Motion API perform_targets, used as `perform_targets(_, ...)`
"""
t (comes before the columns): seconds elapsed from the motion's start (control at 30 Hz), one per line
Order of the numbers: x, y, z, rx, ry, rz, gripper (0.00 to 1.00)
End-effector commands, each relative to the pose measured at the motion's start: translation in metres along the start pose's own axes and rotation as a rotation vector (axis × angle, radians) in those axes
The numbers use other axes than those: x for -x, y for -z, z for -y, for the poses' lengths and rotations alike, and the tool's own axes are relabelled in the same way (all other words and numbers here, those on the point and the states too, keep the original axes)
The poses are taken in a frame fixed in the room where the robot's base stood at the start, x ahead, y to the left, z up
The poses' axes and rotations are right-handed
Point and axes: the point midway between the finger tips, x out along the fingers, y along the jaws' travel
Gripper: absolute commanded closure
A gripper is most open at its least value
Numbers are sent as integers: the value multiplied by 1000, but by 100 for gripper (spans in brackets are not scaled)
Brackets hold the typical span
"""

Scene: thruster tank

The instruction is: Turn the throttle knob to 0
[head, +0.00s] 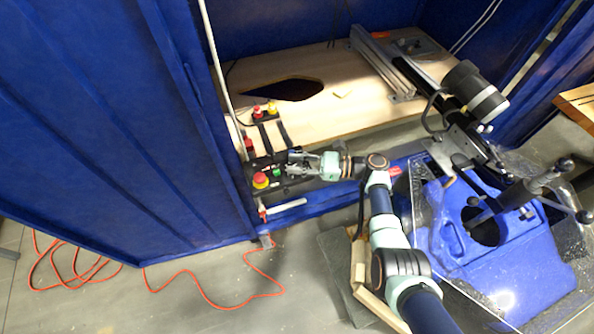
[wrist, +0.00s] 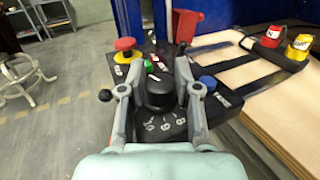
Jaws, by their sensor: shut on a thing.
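The throttle knob (wrist: 158,91) is a black round cap on the dark control box, seen in the wrist view. My gripper (wrist: 158,72) has one finger on each side of the knob and is shut on it. White numerals and marks (wrist: 163,126) lie on the panel in front of the knob, partly hidden by my fingers. I cannot tell exactly where the knob points. In the head view my gripper (head: 295,160) reaches left over the control box, and the knob there is too small and covered to make out.
A red emergency stop on yellow (wrist: 125,48), a green button (wrist: 149,66) and a blue button (wrist: 207,83) sit close around the knob. More red and yellow buttons (wrist: 285,42) stand on the wooden bench (head: 330,105). A blue wall (head: 120,110) is at the left.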

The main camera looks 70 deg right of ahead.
Motion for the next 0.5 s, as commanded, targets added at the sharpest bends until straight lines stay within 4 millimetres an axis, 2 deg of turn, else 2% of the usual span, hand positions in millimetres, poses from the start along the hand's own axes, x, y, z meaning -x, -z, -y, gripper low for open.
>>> perform_targets(0.03,0,9,2,3,-36,-1,100)
perform_targets(0.5,0,4,0,0,-284,-1,100)
